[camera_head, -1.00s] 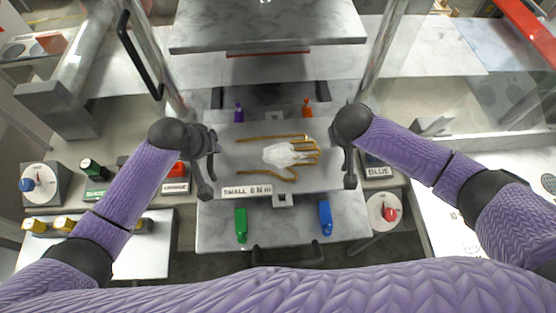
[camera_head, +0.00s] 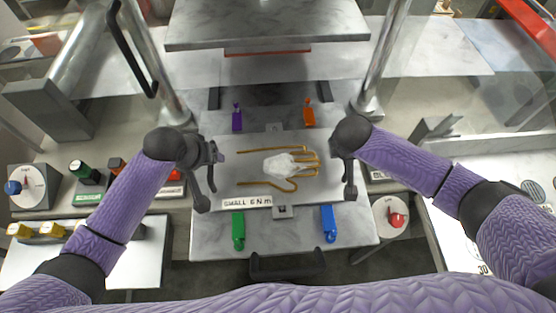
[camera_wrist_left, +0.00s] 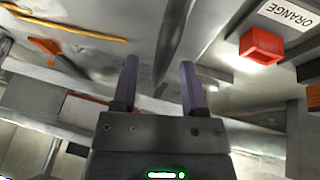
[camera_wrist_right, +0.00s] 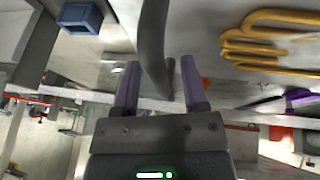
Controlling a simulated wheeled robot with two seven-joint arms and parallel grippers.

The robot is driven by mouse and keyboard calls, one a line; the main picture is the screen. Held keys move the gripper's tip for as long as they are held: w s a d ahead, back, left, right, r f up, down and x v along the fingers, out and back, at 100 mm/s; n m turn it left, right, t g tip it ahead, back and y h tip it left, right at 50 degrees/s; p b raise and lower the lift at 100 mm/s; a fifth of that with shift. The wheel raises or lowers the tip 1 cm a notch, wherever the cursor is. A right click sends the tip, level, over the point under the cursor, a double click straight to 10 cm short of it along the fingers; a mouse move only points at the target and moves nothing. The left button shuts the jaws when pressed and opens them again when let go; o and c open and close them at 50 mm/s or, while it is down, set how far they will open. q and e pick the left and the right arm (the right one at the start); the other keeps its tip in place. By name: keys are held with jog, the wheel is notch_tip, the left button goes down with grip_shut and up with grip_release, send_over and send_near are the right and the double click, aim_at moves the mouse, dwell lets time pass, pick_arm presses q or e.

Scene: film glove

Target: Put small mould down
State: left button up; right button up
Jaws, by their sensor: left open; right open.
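The small mould (camera_head: 228,170) is a grey plate labelled "SMALL 6 Nm". It lies over the marble-grey lower platen (camera_head: 285,240), between the coloured clamps, with a golden hand-shaped outline (camera_head: 282,184) and a white crumpled piece (camera_head: 278,165) on top. My left gripper (camera_head: 210,170) is at the plate's left edge and my right gripper (camera_head: 346,168) at its right edge. Both are open. In the left wrist view a dark curved bar (camera_wrist_left: 172,45) runs at the open fingers; a similar bar (camera_wrist_right: 152,45) shows in the right wrist view. Contact under the plate is hidden.
Purple (camera_head: 237,118), orange (camera_head: 309,114), green (camera_head: 238,231) and blue (camera_head: 328,224) clamps stand around the plate. The upper platen (camera_head: 267,25) hangs behind and above. Metal posts (camera_head: 385,60) rise at both sides. Dial boxes (camera_head: 390,215) and coloured buttons flank the platen.

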jog(key=shift+s+r, duration=0.1)
jog(key=shift+r, duration=0.1)
pick_arm(q)
jog(key=v, duration=1)
jog(key=shift+r, duration=0.25)
pick_arm(e)
jog(key=v, duration=1.1)
jog(key=shift+r, duration=0.3)
pick_arm(q)
jog(key=shift+s, duration=0.1)
pick_arm(e)
jog(key=shift+s+a, duration=0.15)
